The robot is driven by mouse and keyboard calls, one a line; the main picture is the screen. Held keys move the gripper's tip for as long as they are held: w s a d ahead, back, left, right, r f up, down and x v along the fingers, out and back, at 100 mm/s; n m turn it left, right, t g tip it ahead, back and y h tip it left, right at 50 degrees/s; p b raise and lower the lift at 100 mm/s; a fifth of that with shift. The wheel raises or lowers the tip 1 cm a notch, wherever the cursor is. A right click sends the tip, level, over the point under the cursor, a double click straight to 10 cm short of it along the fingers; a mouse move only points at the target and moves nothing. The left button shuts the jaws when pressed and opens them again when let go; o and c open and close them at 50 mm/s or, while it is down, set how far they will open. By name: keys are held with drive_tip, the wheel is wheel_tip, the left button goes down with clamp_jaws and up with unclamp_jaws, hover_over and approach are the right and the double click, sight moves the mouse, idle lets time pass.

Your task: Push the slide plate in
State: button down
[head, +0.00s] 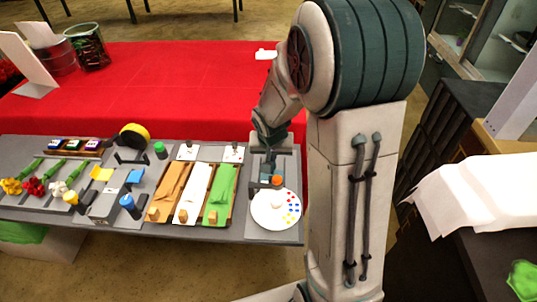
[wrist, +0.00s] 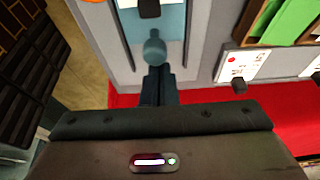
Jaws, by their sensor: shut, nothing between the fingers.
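The slide plate (wrist: 174,18) is a flat blue-grey plate in a pale track at the top of the wrist view. A round blue-grey knob (wrist: 153,48) stands on it, with a black block (wrist: 149,8) beyond. My gripper (wrist: 154,70) is shut and empty, its fingertips right beside the knob; I cannot tell whether they touch it. In the head view my gripper (head: 268,152) is low over the station's right end, and my arm hides part of the plate there.
A round white palette (head: 264,222) with colour dots lies in front of the plate. Brown, white and green panels (head: 219,190) lie to its left. Two white cards (head: 232,154) with dark knobs lie beside the track. A red cloth (head: 160,95) covers the table behind.

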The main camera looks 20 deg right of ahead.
drive_tip(key=shift+s+f, duration=0.2)
drive_tip(key=shift+s, duration=0.1)
drive_tip(key=p+v, duration=0.5)
drive_tip(key=v, duration=0.5)
drive_tip(key=shift+w+r, duration=0.25)
drive_tip(key=shift+w, duration=0.1)
drive_tip(key=s+a+r+n, duration=0.1)
drive_tip(key=s+r+n, duration=0.1)
drive_tip(key=s+r, duration=0.3)
drive_tip(key=s+a+r+n+y, duration=0.1)
drive_tip(key=s+r, duration=0.4)
drive_tip(key=s, duration=0.8)
drive_tip(key=shift+s+a+n, duration=0.3)
drive_tip(key=shift+n, duration=0.3)
